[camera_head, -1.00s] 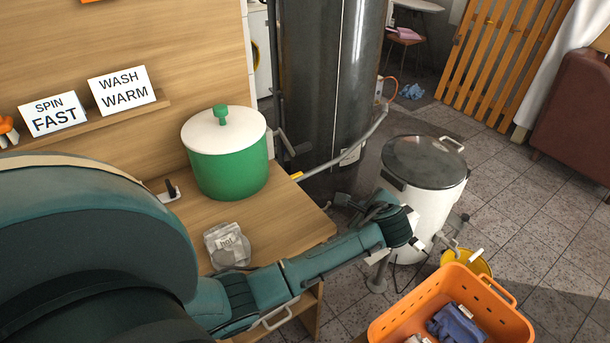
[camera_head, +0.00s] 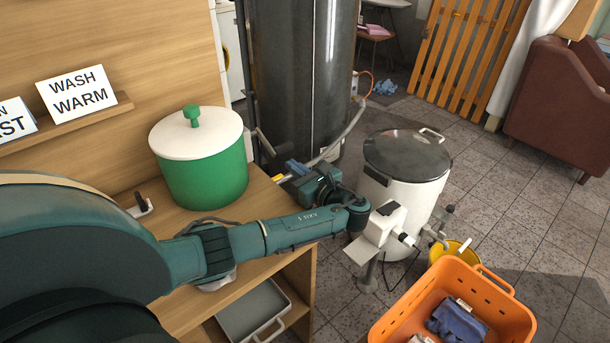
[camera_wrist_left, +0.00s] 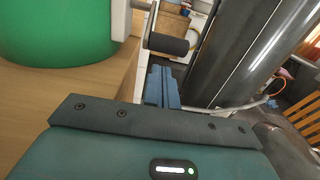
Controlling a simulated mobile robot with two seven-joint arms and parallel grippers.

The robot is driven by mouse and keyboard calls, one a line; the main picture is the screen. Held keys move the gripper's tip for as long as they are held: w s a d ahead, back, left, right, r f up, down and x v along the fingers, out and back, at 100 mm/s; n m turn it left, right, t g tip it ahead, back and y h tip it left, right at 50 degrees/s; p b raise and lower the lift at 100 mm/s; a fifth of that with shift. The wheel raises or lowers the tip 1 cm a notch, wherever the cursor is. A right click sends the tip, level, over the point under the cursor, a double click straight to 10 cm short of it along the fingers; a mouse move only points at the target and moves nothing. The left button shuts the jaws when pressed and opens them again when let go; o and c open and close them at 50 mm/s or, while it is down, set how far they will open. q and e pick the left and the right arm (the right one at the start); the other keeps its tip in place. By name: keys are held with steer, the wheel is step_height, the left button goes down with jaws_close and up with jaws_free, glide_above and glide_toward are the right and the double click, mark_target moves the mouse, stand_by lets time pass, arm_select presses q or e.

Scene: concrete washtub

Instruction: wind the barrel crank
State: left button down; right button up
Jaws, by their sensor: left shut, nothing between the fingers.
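A crank-like handle with a black grip (camera_wrist_left: 170,43) on a grey metal arm shows in the left wrist view, left of the tall dark barrel (camera_wrist_left: 255,45). The barrel also stands at the back in the head view (camera_head: 300,65), where a thin metal lever with a dark end (camera_head: 264,143) shows on its left. I cannot tell for sure that this is the same handle. My left gripper (camera_head: 297,168) reaches over the table's right edge. In the left wrist view its blue fingers (camera_wrist_left: 163,87) are together and empty, apart from the grip. My right gripper is out of view.
A green pot (camera_head: 205,175) with a white lid stands on the wooden table (camera_head: 262,205), left of my gripper. A white drum (camera_head: 407,200) with a glass lid stands right of my arm. An orange basket (camera_head: 400,315) holding cloths is at the lower right.

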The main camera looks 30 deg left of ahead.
arm_select(q)
steer(key=x, duration=0.4)
steer(key=shift+w+r, duration=0.1)
stand_by(0.3)
